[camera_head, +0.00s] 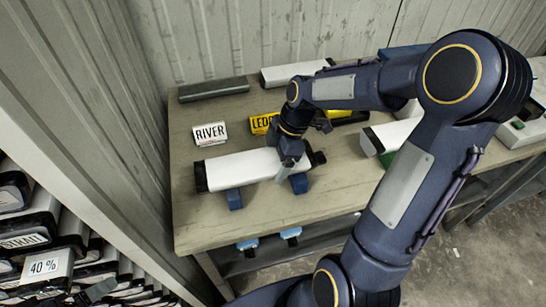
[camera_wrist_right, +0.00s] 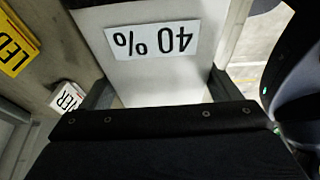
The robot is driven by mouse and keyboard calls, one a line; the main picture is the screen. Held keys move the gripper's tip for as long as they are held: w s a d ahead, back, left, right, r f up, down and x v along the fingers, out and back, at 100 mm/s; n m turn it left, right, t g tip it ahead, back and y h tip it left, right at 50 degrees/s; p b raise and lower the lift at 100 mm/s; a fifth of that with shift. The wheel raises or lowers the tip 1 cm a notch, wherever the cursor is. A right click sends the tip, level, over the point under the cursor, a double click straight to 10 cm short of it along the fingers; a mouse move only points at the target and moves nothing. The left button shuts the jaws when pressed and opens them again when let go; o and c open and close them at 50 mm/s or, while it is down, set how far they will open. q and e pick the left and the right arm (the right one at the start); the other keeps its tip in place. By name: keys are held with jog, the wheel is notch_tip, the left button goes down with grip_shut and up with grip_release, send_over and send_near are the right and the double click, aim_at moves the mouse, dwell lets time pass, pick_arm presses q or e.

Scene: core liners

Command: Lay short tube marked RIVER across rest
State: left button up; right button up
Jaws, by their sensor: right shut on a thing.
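A white tube (camera_head: 235,170) with black end caps lies level over a rest with two blue supports, the left one (camera_head: 235,199) and the right one (camera_head: 299,184). I cannot tell whether it touches them. My right gripper (camera_head: 285,172) is shut on this tube right of its middle, from above. In the right wrist view the tube (camera_wrist_right: 140,75) sits between the fingers and bears a "40 %" label (camera_wrist_right: 152,40), upside down. A white RIVER card (camera_head: 210,134) stands on the table behind the tube; part of it shows in the wrist view (camera_wrist_right: 68,97). My left gripper is out of view.
A yellow card (camera_head: 263,123), partly hidden by my arm, stands behind the tube. A dark grey bar (camera_head: 213,89) and another white tube (camera_head: 292,73) lie at the back. A white tube (camera_head: 395,135) lies to the right. Racked tubes (camera_head: 40,266) fill the lower left. The table's front left is clear.

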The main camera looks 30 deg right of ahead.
jog(key=shift+f, duration=0.1)
jog(key=shift+f, duration=0.1)
jog(key=o, duration=1.8)
